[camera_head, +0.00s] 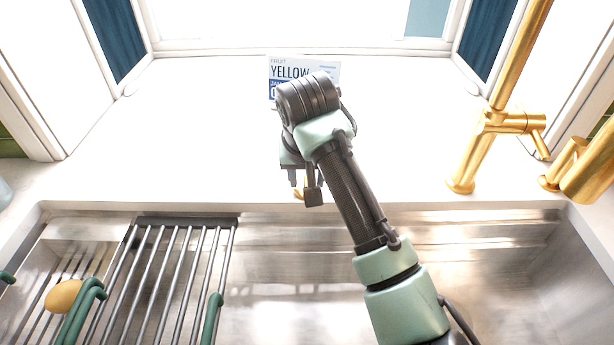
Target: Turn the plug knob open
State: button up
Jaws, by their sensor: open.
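My gripper (304,188) is open and points down over the back rim of the sink, in the middle of the view. A small gold piece (299,192) shows at its fingers. It looks like the plug knob, but most of it is hidden by the fingers, so its turn position cannot be told. Whether the fingers touch it cannot be told either.
A steel sink (480,265) lies in front, with a metal rack (175,270) at left holding a yellow object (63,297). A gold faucet (487,125) stands at right. A "YELLOW" box (290,70) stands behind my arm. The white counter (180,130) is otherwise mostly clear.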

jog(key=shift+c, duration=0.3)
grip_shut()
